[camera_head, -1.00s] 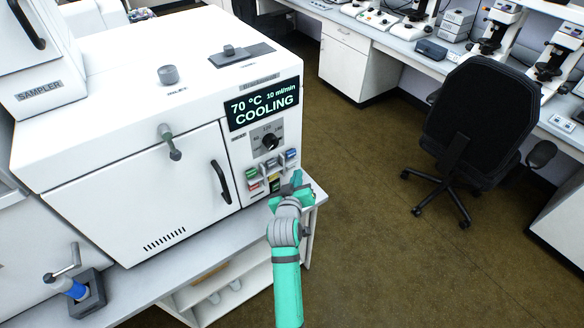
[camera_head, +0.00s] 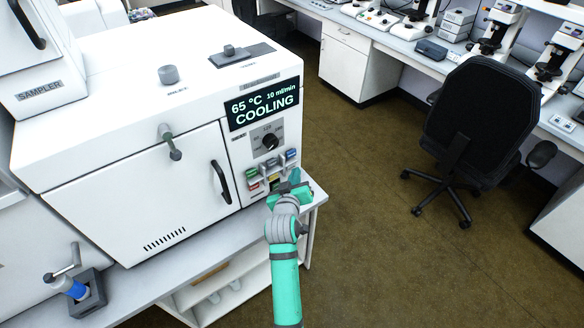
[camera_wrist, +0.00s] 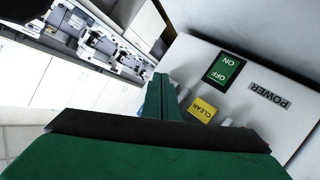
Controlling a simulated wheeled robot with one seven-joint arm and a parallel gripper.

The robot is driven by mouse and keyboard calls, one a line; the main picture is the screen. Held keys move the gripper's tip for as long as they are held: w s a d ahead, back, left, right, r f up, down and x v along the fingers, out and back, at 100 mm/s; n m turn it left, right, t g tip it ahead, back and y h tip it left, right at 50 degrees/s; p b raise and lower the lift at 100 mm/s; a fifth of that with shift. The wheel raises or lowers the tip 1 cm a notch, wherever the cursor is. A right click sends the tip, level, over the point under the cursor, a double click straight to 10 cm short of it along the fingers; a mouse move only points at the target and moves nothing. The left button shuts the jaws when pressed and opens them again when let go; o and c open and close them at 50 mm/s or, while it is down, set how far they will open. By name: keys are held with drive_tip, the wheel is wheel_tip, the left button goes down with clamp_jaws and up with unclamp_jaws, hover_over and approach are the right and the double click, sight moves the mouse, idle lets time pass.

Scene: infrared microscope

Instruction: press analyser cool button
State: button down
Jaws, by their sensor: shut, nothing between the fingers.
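The analyser (camera_head: 140,190) is a large white box on a bench. Its display (camera_head: 263,105) reads 65 °C, 10 ml/min, COOLING. Below the display are a dark dial (camera_head: 270,141) and a cluster of small coloured buttons (camera_head: 252,174), partly hidden by my arm. I cannot make out which one is the cool button. My gripper (camera_head: 294,184) is at the lower right of this panel, close in front of the buttons. It is shut and empty. In the wrist view, the green gripper (camera_wrist: 160,92) points past a yellow CLEAR label (camera_wrist: 203,110); I cannot tell whether it touches a button.
A green ON/OFF switch (camera_wrist: 224,70) and a POWER label (camera_wrist: 270,96) are near the gripper. The analyser's door handle (camera_head: 220,182) sticks out left of the panel. A black office chair (camera_head: 470,125) stands at the right. Open floor lies between.

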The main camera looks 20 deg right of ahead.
drive_tip(key=shift+w+a, duration=0.15)
drive_tip(key=shift+w, duration=0.25)
idle(0.4)
idle(0.4)
drive_tip(key=shift+s+d, duration=0.2)
drive_tip(key=shift+s, duration=0.3)
drive_tip(key=shift+s+d, duration=0.15)
drive_tip(key=shift+s, duration=0.3)
drive_tip(key=s, duration=0.1)
drive_tip(key=s+d, duration=0.1)
drive_tip(key=s, duration=0.2)
drive_tip(key=shift+s+d, duration=0.3)
drive_tip(key=shift+d, duration=0.05)
idle(0.5)
